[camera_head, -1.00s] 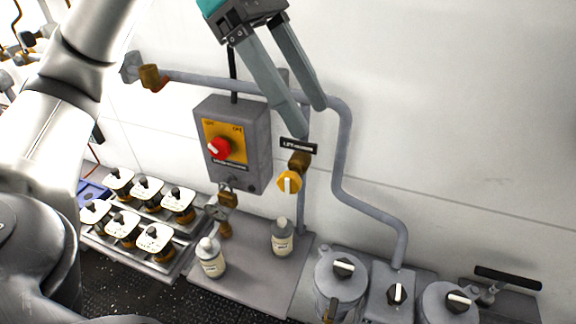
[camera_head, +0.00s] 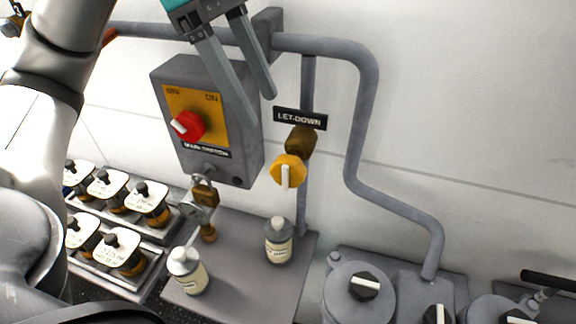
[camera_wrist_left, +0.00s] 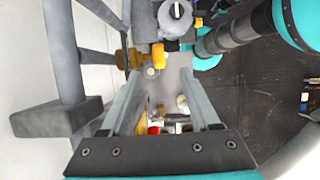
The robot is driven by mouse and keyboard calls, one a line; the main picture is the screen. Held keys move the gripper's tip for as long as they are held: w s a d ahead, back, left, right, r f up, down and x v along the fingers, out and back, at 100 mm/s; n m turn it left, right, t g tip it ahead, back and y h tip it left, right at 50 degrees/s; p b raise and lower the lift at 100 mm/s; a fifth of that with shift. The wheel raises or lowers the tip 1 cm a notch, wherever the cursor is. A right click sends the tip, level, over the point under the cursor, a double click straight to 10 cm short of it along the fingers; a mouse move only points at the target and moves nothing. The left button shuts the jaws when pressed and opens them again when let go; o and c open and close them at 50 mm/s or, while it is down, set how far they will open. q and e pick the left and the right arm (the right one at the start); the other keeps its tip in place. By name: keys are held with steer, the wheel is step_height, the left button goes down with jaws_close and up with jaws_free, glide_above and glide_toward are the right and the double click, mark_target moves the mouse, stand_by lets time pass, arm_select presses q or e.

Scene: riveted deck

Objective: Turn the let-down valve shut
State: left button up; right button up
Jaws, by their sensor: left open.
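The let-down valve is a yellow round knob (camera_head: 287,171) with a white pointer bar standing nearly upright in the picture. It sits on a brass body (camera_head: 299,143) on a vertical pipe, under a black LET-DOWN label (camera_head: 300,118). My left gripper (camera_head: 263,106) is open and empty, its fingers angled down, above and left of the knob in the head view and apart from it. In the left wrist view the yellow knob (camera_wrist_left: 158,56) shows beyond the open fingertips (camera_wrist_left: 162,76). My right gripper is not in view.
A grey switch box (camera_head: 240,140) with a red knob (camera_head: 188,126) is left of the valve, close to my fingers. A grey pipe (camera_head: 360,120) bends down at right. Two white bottles (camera_head: 278,240) stand below.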

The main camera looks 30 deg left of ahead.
mark_target(286, 159)
arm_select(q)
steer(key=b+x, duration=0.1)
steer(key=x, duration=1)
steer(key=shift+w+d+r, duration=0.1)
steer(key=shift+c, duration=0.3)
jaws_close()
